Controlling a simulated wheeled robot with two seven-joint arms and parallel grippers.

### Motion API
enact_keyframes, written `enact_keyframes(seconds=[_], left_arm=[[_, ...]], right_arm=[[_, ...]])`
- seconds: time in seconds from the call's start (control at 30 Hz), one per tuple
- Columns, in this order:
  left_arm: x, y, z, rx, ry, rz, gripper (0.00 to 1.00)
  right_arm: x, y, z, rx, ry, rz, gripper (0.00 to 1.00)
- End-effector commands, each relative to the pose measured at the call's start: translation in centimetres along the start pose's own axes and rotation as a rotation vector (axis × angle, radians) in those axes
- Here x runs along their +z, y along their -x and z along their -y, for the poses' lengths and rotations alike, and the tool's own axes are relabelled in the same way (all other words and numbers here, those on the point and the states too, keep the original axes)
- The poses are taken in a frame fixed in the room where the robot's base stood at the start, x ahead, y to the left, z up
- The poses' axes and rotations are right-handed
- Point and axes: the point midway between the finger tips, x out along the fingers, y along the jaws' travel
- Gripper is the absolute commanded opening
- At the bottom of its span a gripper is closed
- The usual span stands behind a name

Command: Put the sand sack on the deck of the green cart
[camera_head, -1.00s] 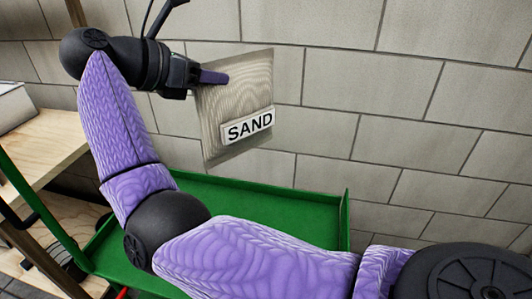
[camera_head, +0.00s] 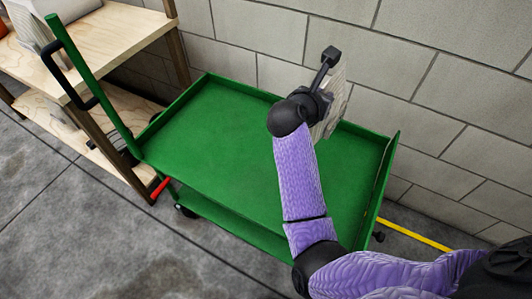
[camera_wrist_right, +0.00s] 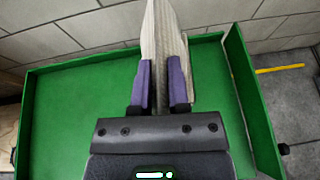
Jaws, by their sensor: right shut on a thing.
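The sand sack (camera_head: 334,103) is a flat beige bag, seen nearly edge-on in the head view and partly hidden behind my right wrist. My right gripper (camera_wrist_right: 161,82) is shut on the sack (camera_wrist_right: 165,35), with a purple finger on each side of it. The sack is upright and over the far right part of the green cart. The cart's deck (camera_head: 215,140) is green, rimmed and otherwise empty; it also fills much of the right wrist view (camera_wrist_right: 75,105). I cannot tell the gap between sack and deck. My left gripper is not in view.
A block wall (camera_head: 430,60) stands close behind the cart. A wooden shelf (camera_head: 105,40) is at the left, near the cart's upright green handle (camera_head: 95,90). The cart has a lower shelf (camera_head: 225,220). A yellow line (camera_head: 415,234) runs along the floor at the right.

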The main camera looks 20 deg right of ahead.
Motion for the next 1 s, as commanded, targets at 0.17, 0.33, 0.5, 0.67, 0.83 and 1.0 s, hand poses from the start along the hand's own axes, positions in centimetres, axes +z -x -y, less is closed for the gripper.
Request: enact_keyframes(seconds=[0.17, 0.33, 0.5, 0.67, 0.83, 1.0], left_arm=[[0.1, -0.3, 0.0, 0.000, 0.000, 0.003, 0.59], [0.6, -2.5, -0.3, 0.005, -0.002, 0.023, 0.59], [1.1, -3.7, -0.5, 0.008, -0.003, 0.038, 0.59], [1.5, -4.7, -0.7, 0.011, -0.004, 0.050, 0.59], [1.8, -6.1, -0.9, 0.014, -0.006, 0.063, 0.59], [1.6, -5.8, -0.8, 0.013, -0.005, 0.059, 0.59]], right_arm=[[-2.2, 0.2, 0.2, 0.068, 0.028, 0.008, 0.00], [-5.8, -1.2, 0.2, 0.074, 0.037, 0.004, 0.00], [-7.9, -2.0, 0.1, 0.075, 0.033, 0.005, 0.00], [-9.4, -2.7, 0.2, 0.074, 0.034, 0.005, 0.00], [-11.6, -3.6, 0.2, 0.074, 0.033, 0.005, 0.00], [-11.4, -3.4, 0.2, 0.073, 0.031, -0.001, 0.22]])
